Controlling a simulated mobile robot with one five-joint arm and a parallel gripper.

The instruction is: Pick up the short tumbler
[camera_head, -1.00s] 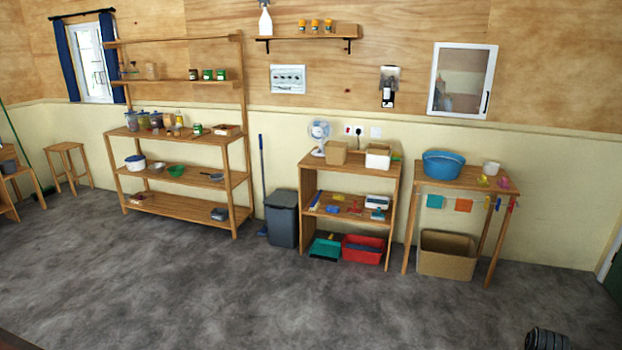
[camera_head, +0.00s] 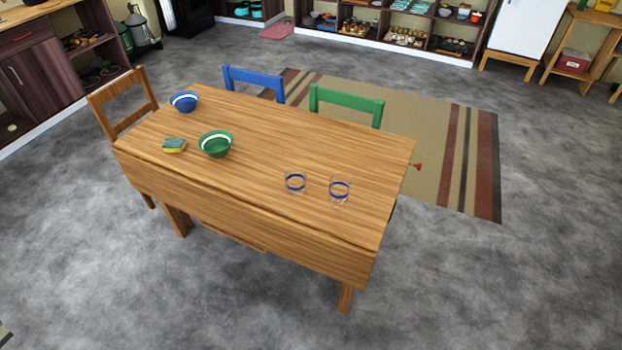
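My gripper is not in view.
The wooden table (camera_head: 270,150) also bears a green bowl (camera_head: 216,145), a blue bowl (camera_head: 184,102) and a sponge (camera_head: 174,146). Blue (camera_head: 253,82), green (camera_head: 346,105) and wooden (camera_head: 124,100) chairs stand around it. The floor in front and right is clear.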

